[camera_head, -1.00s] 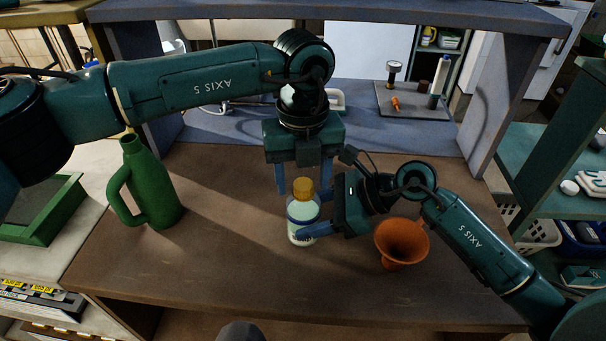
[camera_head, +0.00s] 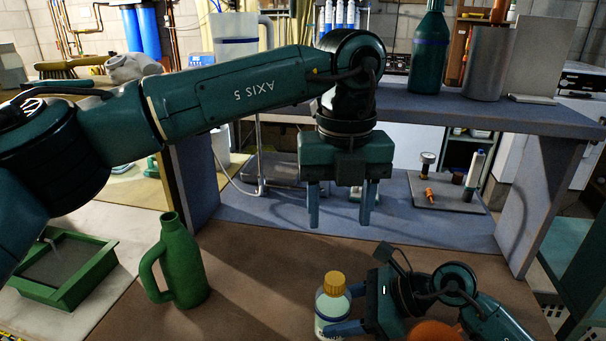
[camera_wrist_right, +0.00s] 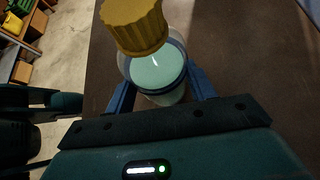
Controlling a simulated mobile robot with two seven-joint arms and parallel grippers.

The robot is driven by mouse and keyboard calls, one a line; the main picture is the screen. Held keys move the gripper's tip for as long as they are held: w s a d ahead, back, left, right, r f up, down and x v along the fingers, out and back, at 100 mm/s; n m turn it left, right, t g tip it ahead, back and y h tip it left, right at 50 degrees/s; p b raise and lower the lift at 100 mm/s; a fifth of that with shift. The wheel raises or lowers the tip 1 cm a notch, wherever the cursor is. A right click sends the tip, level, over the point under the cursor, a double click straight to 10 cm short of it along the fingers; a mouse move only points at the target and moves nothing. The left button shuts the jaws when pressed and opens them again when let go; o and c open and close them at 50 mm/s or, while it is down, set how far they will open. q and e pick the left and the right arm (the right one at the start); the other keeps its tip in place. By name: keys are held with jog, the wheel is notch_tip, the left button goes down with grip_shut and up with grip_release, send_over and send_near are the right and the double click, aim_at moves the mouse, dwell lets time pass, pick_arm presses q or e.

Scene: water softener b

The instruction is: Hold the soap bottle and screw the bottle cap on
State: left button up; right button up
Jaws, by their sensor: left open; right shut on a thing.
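The soap bottle (camera_head: 331,307) is a clear bottle with pale green liquid, standing upright on the brown table at the lower middle of the head view. Its yellow cap (camera_head: 334,283) sits on top of the neck; how tightly it is screwed cannot be seen. My right gripper (camera_head: 343,328) is shut around the bottle's body from the right. In the right wrist view the blue fingers flank the bottle (camera_wrist_right: 155,76) below the cap (camera_wrist_right: 134,24). My left gripper (camera_head: 341,208) points down, open and empty, above and behind the bottle, well clear of the cap.
A green jug (camera_head: 180,265) stands on the table to the left. An orange funnel (camera_head: 434,331) is partly hidden beside my right arm. A green tray (camera_head: 100,268) lies at far left. A raised shelf (camera_head: 480,108) holds a dark green bottle (camera_head: 430,50) and a grey cylinder (camera_head: 486,65).

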jog(key=o, duration=1.4)
jog(key=shift+c, duration=0.2)
jog(key=shift+d, duration=0.1)
jog(key=v, duration=1.1)
jog(key=shift+d+r, duration=0.3)
jog(key=shift+s, duration=0.15)
